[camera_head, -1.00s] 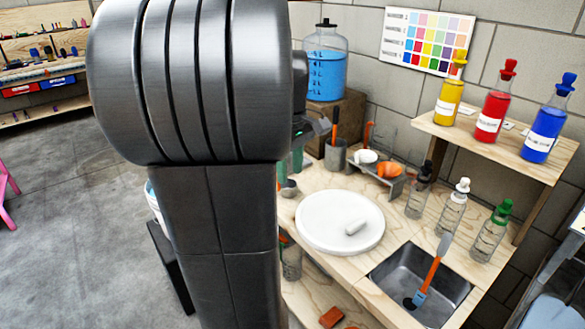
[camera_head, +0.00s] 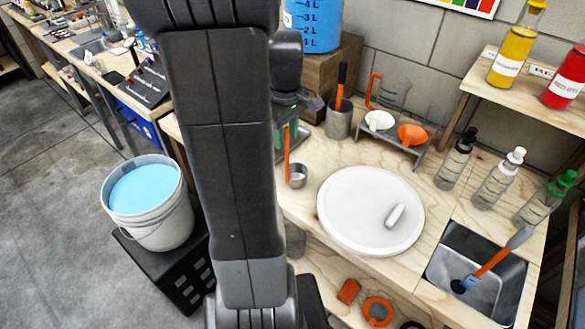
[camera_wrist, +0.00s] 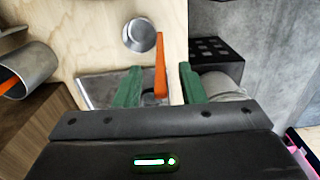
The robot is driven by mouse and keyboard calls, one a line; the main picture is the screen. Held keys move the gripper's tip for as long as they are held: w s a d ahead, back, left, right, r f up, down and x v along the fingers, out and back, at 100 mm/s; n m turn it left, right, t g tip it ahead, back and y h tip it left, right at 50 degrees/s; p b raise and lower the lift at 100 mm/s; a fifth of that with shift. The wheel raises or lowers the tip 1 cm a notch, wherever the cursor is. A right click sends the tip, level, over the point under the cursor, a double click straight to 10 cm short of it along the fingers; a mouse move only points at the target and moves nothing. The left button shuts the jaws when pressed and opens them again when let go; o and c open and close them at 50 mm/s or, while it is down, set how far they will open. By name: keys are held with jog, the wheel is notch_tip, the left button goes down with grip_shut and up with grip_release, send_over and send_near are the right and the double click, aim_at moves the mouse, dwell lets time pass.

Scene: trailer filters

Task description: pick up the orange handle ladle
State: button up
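The ladle with the orange handle (camera_head: 287,152) and a small grey metal bowl (camera_head: 297,176) is at the left edge of the wooden worktop, left of the white round plate. In the wrist view, the ladle's orange handle (camera_wrist: 160,52) shows with its free end between my green fingers. Its round bowl (camera_wrist: 139,35) lies beyond the fingertips. My gripper (camera_wrist: 159,68) is open, one finger on each side of the handle, with gaps on both sides. Contact does not show. In the head view, my gripper (camera_head: 292,130) is over the worktop's left end, partly hidden by my arm.
A metal cup (camera_head: 338,122) holding another orange-handled tool stands close by. A funnel rack (camera_head: 395,148), white round plate (camera_head: 340,228) and several bottles stand to the right. A bucket of blue liquid (camera_head: 150,222) sits on a black crate (camera_head: 195,265) at left.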

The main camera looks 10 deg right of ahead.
jog(key=shift+f, duration=0.9)
grip_shut()
jog(key=shift+r, duration=0.2)
